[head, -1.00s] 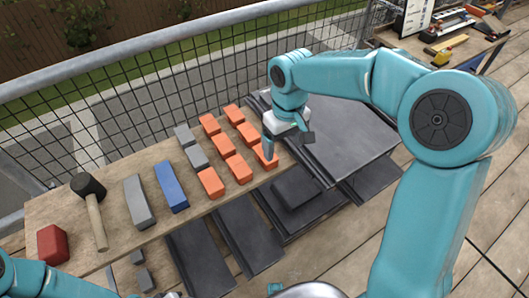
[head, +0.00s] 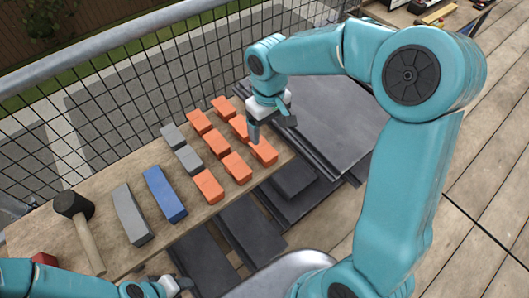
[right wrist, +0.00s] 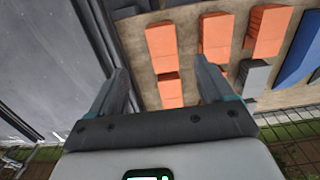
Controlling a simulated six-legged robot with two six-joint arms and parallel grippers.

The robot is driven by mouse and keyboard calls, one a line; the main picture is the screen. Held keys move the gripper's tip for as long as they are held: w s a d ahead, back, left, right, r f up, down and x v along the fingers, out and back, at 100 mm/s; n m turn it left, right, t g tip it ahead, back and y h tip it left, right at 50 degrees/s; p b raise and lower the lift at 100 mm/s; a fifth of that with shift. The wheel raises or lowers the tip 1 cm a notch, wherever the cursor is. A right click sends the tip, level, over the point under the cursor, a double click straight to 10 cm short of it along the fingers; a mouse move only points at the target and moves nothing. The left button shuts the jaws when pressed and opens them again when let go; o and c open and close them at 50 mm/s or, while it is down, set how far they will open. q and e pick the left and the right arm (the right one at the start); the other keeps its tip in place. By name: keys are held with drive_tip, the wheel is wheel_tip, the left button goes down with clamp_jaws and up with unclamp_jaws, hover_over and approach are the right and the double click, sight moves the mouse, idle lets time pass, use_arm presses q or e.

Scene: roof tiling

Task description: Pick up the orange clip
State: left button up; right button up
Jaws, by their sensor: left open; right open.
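Several orange clips lie in rows on the wooden bench; the nearest to my right gripper is the clip at the right end of the front row (head: 263,151). My right gripper (head: 270,126) is open above this end of the rows, and one finger partly covers the clips behind it. In the right wrist view, an orange clip (right wrist: 161,45) and a shorter-looking one (right wrist: 170,90) show between the open fingers (right wrist: 161,66), with nothing held. My left gripper (head: 163,287) is open and empty at the bottom edge, in front of the bench.
Grey blocks (head: 187,158), a grey bar (head: 131,214), a blue bar (head: 165,194) and a mallet (head: 76,207) lie left of the clips. Dark tiles (head: 325,120) are stacked to the right. A mesh railing (head: 120,110) runs behind the bench.

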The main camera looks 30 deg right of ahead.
hover_over(269, 154)
drive_tip(key=f, duration=0.5)
drive_tip(key=shift+w+d, duration=0.2)
drive_tip(key=shift+w, duration=0.1)
drive_tip(key=f, duration=0.6)
drive_tip(key=shift+s+a, duration=0.15)
drive_tip(key=shift+a, duration=0.05)
drive_tip(key=shift+r, duration=0.1)
drive_tip(key=shift+s, duration=0.1)
drive_tip(key=shift+c, duration=0.3)
drive_tip(key=c, duration=1.2)
drive_tip(key=shift+c, duration=0.3)
drive_tip(key=shift+r, duration=0.15)
drive_tip(key=shift+r, duration=0.25)
drive_tip(key=shift+c, duration=0.9)
wheel_tip(269, 154, up, 19)
drive_tip(key=p, duration=0.1)
drive_tip(key=shift+r, duration=0.15)
